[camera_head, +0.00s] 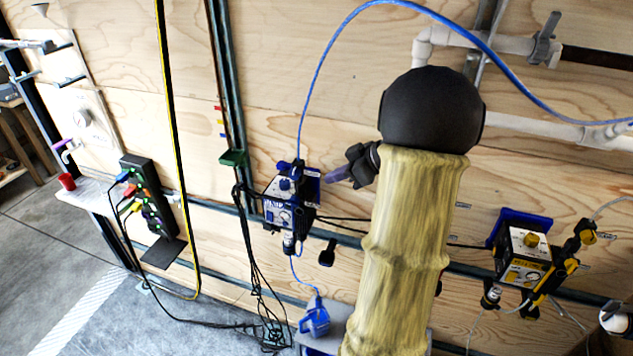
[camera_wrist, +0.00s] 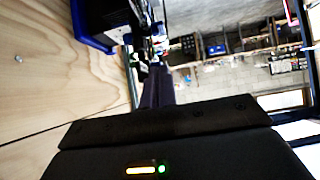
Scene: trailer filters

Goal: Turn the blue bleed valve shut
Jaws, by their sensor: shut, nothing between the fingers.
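A blue-and-black filter unit (camera_head: 284,205) is mounted on the plywood wall, with a blue hose running up from its top and another down from its underside. I cannot make out which part of it is the blue bleed valve. A blue fitting (camera_head: 315,318) sits below at the lower hose's end. My gripper (camera_head: 328,178) is shut and empty, its purple fingers pointing left close beside the unit's right side; I cannot tell whether they touch it. In the wrist view the shut fingers (camera_wrist: 157,80) point at small parts that are too blurred to tell, with a blue-edged box (camera_wrist: 92,28) at upper left.
A second, yellow-labelled filter unit (camera_head: 525,255) hangs on the wall at right. White pipes (camera_head: 555,130) cross the upper right. A black power strip (camera_head: 148,195) with cables stands at left. Black cables (camera_head: 262,270) hang below the blue unit. Open floor (camera_head: 40,260) lies at far left.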

